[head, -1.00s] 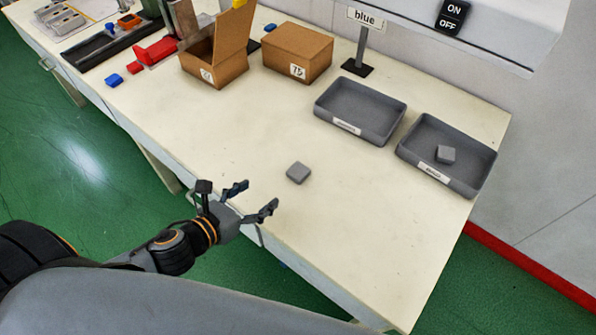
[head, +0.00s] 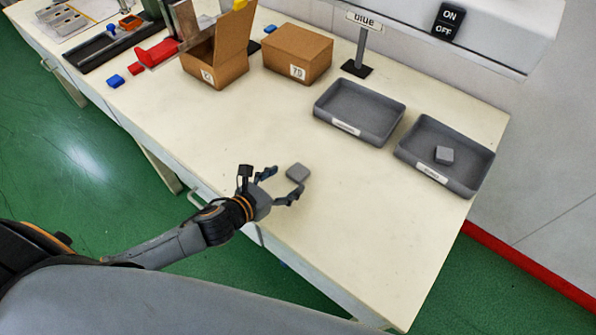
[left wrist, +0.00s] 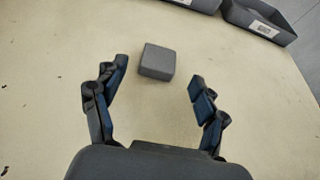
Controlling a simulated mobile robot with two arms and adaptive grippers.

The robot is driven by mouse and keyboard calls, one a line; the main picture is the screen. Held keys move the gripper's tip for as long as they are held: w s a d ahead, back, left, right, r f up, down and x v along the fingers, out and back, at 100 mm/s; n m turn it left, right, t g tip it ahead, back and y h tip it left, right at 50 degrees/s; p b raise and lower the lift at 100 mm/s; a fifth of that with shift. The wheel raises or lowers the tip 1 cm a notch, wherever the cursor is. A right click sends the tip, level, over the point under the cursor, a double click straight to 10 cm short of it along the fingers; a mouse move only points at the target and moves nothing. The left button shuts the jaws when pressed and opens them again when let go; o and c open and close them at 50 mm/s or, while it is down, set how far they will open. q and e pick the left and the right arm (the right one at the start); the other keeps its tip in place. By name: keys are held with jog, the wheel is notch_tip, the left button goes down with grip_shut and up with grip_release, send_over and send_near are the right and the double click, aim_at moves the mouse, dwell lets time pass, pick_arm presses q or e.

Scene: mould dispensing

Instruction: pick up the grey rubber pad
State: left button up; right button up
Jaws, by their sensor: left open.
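The grey rubber pad (head: 298,172) is a small grey block with rounded corners. It lies flat on the cream table, short of the two trays. My left gripper (head: 284,181) is open and empty, with its fingertips close to the pad's near side. In the left wrist view the pad (left wrist: 157,61) sits just beyond the fingertips, in line with the gap of the gripper (left wrist: 158,78) and nearer its left finger. I cannot tell from these views whether a finger touches it. My right gripper is not in view.
Two cardboard boxes (head: 298,55) (head: 215,73) and a "blue" sign (head: 362,45) stand at the back. The table around the pad is clear.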

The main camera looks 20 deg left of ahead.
aim_at(295, 175)
pick_arm(q)
jog(key=x, duration=0.4)
jog(key=shift+w, duration=0.1)
jog(key=shift+c, duration=0.4)
jog(key=c, duration=1.2)
jog(key=shift+o, duration=0.2)
